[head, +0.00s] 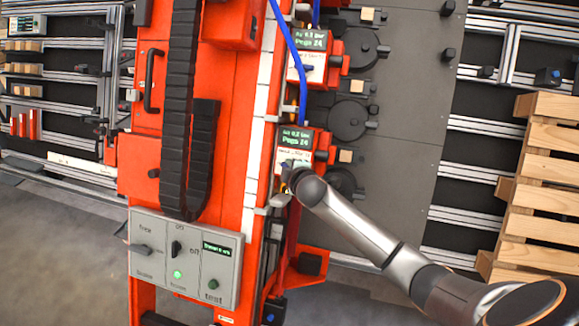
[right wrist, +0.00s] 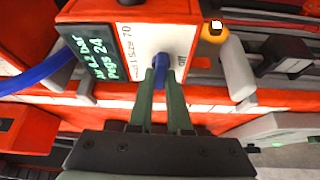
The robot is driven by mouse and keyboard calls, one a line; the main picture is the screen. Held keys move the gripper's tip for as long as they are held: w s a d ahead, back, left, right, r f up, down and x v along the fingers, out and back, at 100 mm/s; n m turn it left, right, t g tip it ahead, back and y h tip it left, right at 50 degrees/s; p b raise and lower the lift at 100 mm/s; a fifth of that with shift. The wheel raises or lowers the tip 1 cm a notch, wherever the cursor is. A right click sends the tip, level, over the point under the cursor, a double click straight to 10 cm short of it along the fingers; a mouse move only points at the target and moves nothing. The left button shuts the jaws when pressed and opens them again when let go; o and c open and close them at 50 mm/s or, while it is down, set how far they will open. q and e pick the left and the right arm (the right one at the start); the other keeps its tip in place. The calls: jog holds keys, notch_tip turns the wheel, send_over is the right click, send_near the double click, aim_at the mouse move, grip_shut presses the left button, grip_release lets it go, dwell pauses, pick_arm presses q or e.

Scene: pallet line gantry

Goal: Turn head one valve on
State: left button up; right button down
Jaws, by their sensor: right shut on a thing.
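The head one unit is an orange box with a green display and a white label. In the head view it is the lower of two such units (head: 294,140); in the right wrist view its white label face (right wrist: 157,45) starts with "Head 1" and has "Off" at its right. A small blue valve handle (right wrist: 160,61) stands on that label. My right gripper (right wrist: 165,74) is shut on the valve handle, which partly hides between the fingers. In the head view my right gripper (head: 288,178) covers the handle. My left gripper is not in view.
A similar unit (head: 308,66) with a blue handle sits above. Blue hoses (head: 284,35) run down to the units. A grey control panel (head: 184,255) with knobs and a lit green button is at lower left. Wooden pallets (head: 545,180) stand at the right.

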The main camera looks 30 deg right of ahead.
jog(key=shift+n, duration=0.5)
jog(key=c, duration=0.9)
grip_release()
jog(key=shift+o, duration=0.2)
jog(key=shift+s, duration=0.1)
jog(key=v, duration=1.2)
jog(key=shift+r, duration=0.3)
